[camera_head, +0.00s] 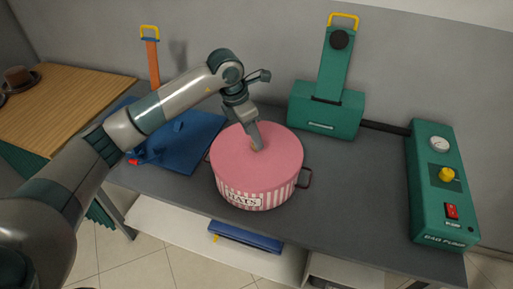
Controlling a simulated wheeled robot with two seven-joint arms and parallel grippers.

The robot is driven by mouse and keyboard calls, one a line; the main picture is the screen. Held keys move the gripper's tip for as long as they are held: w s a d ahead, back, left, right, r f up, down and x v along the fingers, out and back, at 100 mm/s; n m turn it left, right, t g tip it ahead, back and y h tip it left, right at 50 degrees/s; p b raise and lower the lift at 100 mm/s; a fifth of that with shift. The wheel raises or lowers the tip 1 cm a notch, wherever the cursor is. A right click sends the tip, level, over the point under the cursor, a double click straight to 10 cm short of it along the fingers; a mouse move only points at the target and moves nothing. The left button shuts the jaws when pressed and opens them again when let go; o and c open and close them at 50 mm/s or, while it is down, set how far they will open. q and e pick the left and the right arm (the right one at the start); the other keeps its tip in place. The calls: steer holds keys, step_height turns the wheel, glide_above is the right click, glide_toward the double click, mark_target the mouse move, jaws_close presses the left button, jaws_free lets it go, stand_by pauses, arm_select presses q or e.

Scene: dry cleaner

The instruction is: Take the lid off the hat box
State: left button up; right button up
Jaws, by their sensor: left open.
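The hat box (237,197) is round, with pink and white stripes, a "HATS" label and dark side handles. It stands upright on the grey table. Its flat pink lid (228,155) sits on top of it. My left gripper (257,146) comes in from the left and points down over the middle of the lid. It is open, with its fingertips at or just above a small brownish knob that they partly hide. I cannot tell whether the fingers touch the knob. My right gripper is not in view.
A green machine (325,105) with a yellow handle stands behind the box. A green control unit (440,190) is at the right. A wooden table (60,100) with a brown hat (20,78) is far left. Grey table between box and control unit is clear.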

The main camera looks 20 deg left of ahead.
arm_select(q)
steer(key=shift+p+x, duration=0.35)
steer(key=shift+x, duration=1.05)
jaws_close()
